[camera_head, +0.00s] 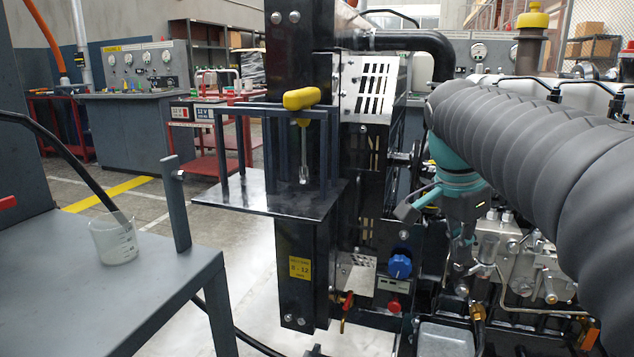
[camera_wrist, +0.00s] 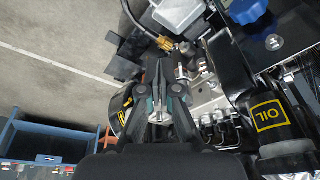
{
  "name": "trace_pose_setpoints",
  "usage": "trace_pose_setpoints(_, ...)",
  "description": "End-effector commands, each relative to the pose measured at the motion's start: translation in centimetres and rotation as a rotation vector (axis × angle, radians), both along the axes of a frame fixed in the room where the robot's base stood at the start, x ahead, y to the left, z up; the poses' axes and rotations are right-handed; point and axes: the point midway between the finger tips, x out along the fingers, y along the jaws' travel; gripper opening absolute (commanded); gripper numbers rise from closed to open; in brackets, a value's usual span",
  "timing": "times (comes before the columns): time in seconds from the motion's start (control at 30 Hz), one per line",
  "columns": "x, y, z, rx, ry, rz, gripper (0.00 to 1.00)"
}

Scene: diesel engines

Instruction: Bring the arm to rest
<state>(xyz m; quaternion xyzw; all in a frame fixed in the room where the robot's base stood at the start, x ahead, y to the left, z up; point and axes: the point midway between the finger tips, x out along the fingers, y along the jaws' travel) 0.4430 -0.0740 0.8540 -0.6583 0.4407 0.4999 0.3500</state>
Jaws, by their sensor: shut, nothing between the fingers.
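My gripper (camera_wrist: 159,68) shows in the wrist view with its two dark fingers drawn together and nothing held between them. It points toward metal engine fittings and a brass-coloured fitting (camera_wrist: 165,43); the gap to them is hard to judge. In the head view my arm, in a ribbed grey sleeve, comes in from the right and bends down at a teal wrist over the engine (camera_head: 520,265). The fingertips are hard to make out there against the engine parts.
A black post carries a small shelf (camera_head: 300,206) with a yellow-handled tool (camera_head: 303,100). A blue knob (camera_head: 400,266) and red button sit left of my wrist. A grey bench at left holds a glass beaker (camera_head: 114,238). In the wrist view an OIL label (camera_wrist: 268,115) is at right.

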Motion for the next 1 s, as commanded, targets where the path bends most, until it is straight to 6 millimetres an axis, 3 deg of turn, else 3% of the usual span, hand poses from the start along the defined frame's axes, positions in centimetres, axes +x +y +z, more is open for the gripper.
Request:
trace_pose_setpoints(0.1,-3.2,1.7,-2.1,0.005,-0.026,0.238,0.00)
trace_pose_setpoints(0.5,-12.1,6.3,-11.5,-0.083,-0.148,0.958,0.00)
trace_pose_setpoints(0.7,-14.3,7.3,-14.8,-0.142,-0.186,1.146,0.00)
trace_pose_setpoints(1.0,-14.7,7.4,-15.5,-0.158,-0.194,1.190,0.00)
